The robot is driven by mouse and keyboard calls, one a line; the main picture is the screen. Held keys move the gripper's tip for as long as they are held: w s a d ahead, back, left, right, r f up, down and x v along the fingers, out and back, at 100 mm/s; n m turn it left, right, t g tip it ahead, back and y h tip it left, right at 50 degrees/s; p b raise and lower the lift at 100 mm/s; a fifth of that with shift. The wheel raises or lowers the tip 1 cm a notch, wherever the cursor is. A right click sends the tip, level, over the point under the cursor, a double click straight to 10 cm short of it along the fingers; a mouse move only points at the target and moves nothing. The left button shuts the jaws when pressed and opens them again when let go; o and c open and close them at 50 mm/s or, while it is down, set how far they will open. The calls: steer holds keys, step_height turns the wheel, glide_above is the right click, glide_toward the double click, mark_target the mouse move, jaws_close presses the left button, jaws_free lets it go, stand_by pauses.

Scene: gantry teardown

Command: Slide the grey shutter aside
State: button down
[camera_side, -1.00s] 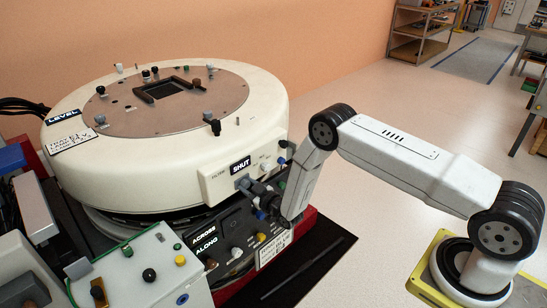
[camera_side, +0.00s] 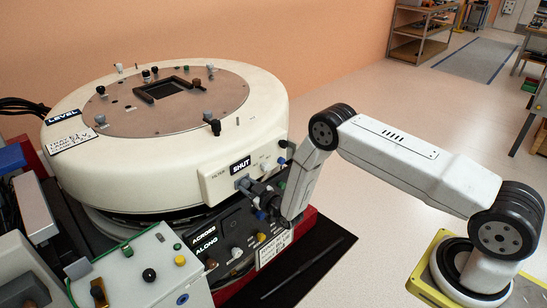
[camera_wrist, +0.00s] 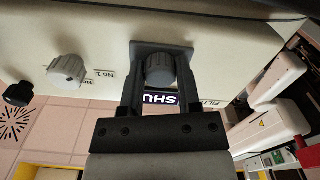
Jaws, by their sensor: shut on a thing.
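The grey shutter (camera_wrist: 150,47) is a small flat plate on the cream housing, with a round grey knob (camera_wrist: 159,68) standing out from it. In the wrist view my gripper (camera_wrist: 160,72) is shut on this knob, one finger on each side. In the side view my gripper (camera_side: 248,186) is at the front panel of the round machine, just below the dark label reading SHUT (camera_side: 240,166). The label also shows partly between my fingers in the wrist view (camera_wrist: 160,98). In the side view the shutter is mostly hidden by my gripper.
A light grey knob (camera_wrist: 66,70) and a black knob (camera_wrist: 19,93) stand on the same panel, left of the shutter in the wrist view. Below my gripper is a dark control panel labelled ACROSS and ALONG (camera_side: 207,238). Open floor (camera_side: 380,105) lies behind my arm.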

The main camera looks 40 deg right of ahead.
mark_target(223, 193)
steer(key=a, duration=0.7)
steer(key=shift+a, duration=0.3)
steer(key=shift+c, duration=1.5)
jaws_free()
steer(key=shift+a, duration=0.1)
steer(key=shift+s, duration=0.15)
steer(key=s, duration=0.7)
steer(key=shift+s, duration=0.3)
steer(key=shift+w, duration=0.1)
